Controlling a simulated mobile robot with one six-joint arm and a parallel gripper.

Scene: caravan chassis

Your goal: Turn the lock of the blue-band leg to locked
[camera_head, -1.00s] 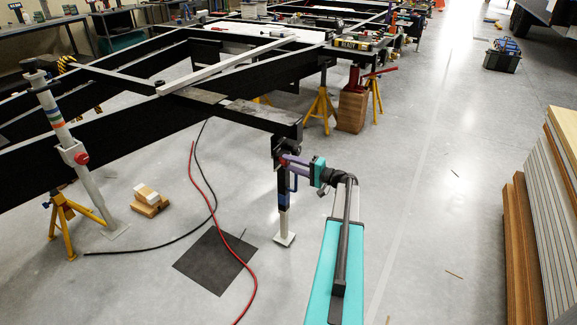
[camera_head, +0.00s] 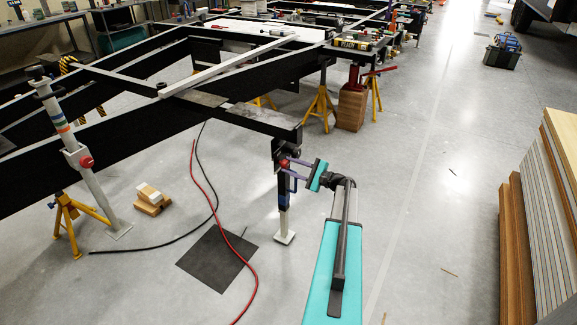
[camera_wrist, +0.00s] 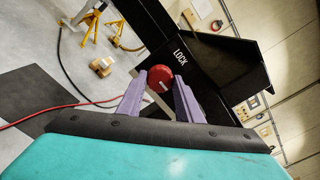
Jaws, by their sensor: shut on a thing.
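The blue-band leg (camera_head: 283,222) stands upright under the near end of the black chassis, its blue band at mid-height and its foot on the floor. Its red round lock knob (camera_head: 284,163) sits near the top. In the wrist view the knob (camera_wrist: 159,76) shows between my two purple fingers, with a small pale mark near its lower edge. The word LOCK (camera_wrist: 180,56) is printed on the black plate beside it. My gripper (camera_head: 287,172) is shut on the knob; its fingertips also show in the wrist view (camera_wrist: 160,88). The finger contact is partly hidden.
Another leg (camera_head: 95,190) with coloured bands and a red knob stands at the left, beside a yellow stand (camera_head: 68,222). A red hose (camera_head: 215,200), a black cable and a dark mat (camera_head: 215,262) lie on the floor. Stacked panels (camera_head: 545,200) stand at the right.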

